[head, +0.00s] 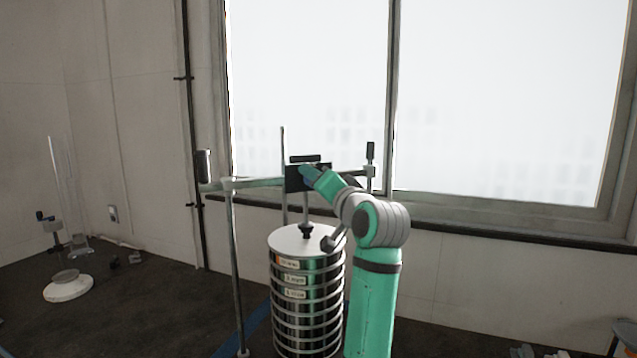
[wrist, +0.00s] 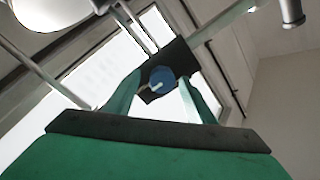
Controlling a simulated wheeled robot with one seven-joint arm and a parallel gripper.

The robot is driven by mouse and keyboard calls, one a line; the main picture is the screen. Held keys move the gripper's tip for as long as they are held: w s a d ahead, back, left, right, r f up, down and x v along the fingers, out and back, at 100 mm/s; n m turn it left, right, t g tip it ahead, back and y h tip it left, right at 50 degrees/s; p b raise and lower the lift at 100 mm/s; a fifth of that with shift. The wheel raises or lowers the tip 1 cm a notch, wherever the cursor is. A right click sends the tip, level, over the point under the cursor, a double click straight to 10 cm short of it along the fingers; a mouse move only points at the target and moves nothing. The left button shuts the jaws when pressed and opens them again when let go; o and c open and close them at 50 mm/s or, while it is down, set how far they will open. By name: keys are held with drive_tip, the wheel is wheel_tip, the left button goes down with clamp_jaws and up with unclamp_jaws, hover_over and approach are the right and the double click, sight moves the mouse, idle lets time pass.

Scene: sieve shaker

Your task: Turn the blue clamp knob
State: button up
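The blue clamp knob (wrist: 163,74) shows in the wrist view as a round blue disc with a small pale mark, in front of a dark clamp block (wrist: 184,62). My gripper (wrist: 160,79) has one finger on each side of the knob, with a narrow gap seeming to show on both sides. In the head view my gripper (head: 306,171) is up at the dark clamp block (head: 292,180) on the crossbar, above the sieve stack (head: 307,300). The knob is hidden in the head view.
The crossbar (head: 262,183) runs between upright posts, one being the left post (head: 236,270). A black handle (head: 370,151) stands at the bar's right end. A grey cylinder (head: 203,164) is at the left end. A white-based stand (head: 68,290) is far left.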

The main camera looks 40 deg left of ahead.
drive_tip(key=v, duration=1)
drive_tip(key=shift+s+d, duration=0.25)
drive_tip(key=shift+s, duration=0.15)
drive_tip(key=shift+w, duration=0.1)
